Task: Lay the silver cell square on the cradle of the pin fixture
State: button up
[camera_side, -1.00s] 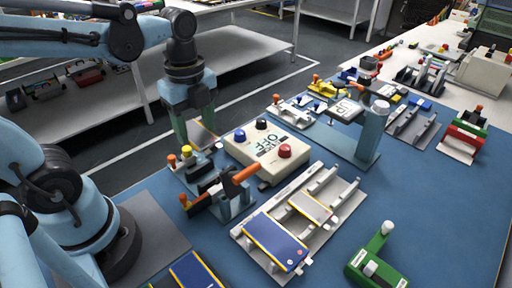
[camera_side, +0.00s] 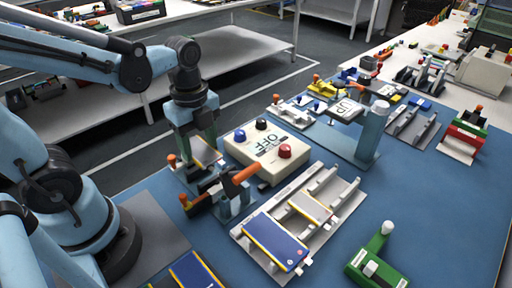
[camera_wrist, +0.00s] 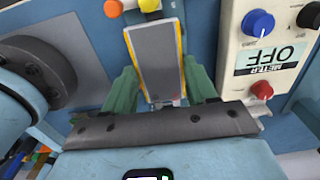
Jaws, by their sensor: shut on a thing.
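My gripper (camera_side: 203,150) is shut on the silver cell, a flat grey plate with yellow edges. The cell (camera_wrist: 157,62) lies between my two green fingers in the wrist view and is tilted in the side view (camera_side: 208,155). A fixture with orange-knobbed posts, seemingly the pin fixture (camera_side: 205,186), stands just below and in front of my gripper. An orange and a yellow knob show beyond the cell's far end in the wrist view. My gripper and the cell hide part of the fixture; whether they touch I cannot tell.
The meter box (camera_side: 268,150) with coloured knobs stands close to the right of my gripper. A rack (camera_side: 330,228) holding a blue cell (camera_side: 274,243) and another grey cell (camera_side: 310,207) is in front. A green fixture (camera_side: 375,262) stands at front right.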

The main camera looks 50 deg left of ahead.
aim_at(200, 153)
jog(key=shift+f, duration=2.75)
jog(key=o, duration=1.1)
jog(key=shift+r, duration=0.1)
jog(key=shift+r, duration=3.45)
